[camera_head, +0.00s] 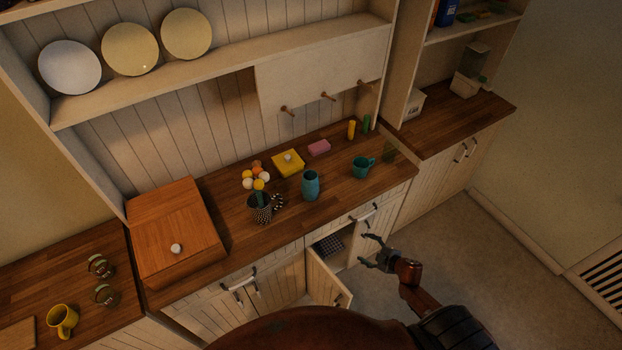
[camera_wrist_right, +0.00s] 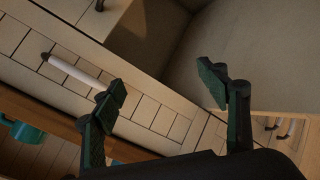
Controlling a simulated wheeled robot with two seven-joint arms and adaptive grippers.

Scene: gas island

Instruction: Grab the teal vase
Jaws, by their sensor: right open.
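The teal vase (camera_head: 311,185) stands upright on the wooden counter (camera_head: 340,190), near its front edge, between the flower pot and a teal mug (camera_head: 363,167). My right gripper (camera_head: 367,252) is open and empty. In the head view it is in front of the cabinets, right of an open cupboard door and apart from the vase. In the right wrist view the open fingers (camera_wrist_right: 162,80) have nothing between them. A teal object (camera_wrist_right: 24,132) shows at that view's left edge; I cannot tell for sure whether it is the mug or the vase. My left gripper is not in view.
A patterned pot with flowers (camera_head: 262,207) stands left of the vase. A yellow box (camera_head: 288,163) and a pink block (camera_head: 319,148) lie behind it. A wooden box (camera_head: 174,230) is at left. A cupboard door (camera_head: 325,280) stands open below the counter. The floor at right is clear.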

